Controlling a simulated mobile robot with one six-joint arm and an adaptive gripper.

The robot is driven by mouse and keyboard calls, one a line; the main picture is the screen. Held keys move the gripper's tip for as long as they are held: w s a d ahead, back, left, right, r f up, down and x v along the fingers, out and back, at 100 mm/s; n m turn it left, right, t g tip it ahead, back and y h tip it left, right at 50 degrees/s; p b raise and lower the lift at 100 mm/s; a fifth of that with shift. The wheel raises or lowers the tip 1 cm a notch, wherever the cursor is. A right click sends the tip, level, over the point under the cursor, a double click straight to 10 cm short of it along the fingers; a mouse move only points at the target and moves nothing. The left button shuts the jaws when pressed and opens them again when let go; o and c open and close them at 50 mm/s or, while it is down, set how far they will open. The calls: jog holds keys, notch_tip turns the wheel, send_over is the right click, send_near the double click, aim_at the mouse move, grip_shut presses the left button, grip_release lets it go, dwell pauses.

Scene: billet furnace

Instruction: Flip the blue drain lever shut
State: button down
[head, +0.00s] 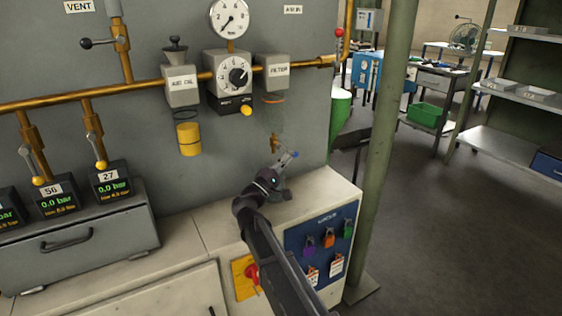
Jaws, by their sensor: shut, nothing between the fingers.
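The blue drain lever (294,154) shows as a small blue tip just beyond my gripper's fingers, below the filter (278,73). A small brass drain fitting (274,143) hangs under the filter's clear bowl (273,118), left of the blue tip. My gripper (289,168) is shut and empty, right at the lever. I cannot tell whether it touches the lever. The lever's shaft is partly hidden by the gripper, so its exact angle is unclear.
A grey regulator with a gauge (229,80) and an air oiler with a yellow bowl (188,138) are left of the filter. The pale cabinet top (215,218) lies below. A green post (385,140) stands to the right. Padlocks hang on the blue lockout board (306,250).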

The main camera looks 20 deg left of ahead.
jog(key=shift+p+x, duration=0.4)
jog(key=shift+x, duration=0.45)
jog(key=shift+s+d+r, duration=0.1)
jog(key=shift+d, duration=0.05)
jog(key=shift+s, duration=0.1)
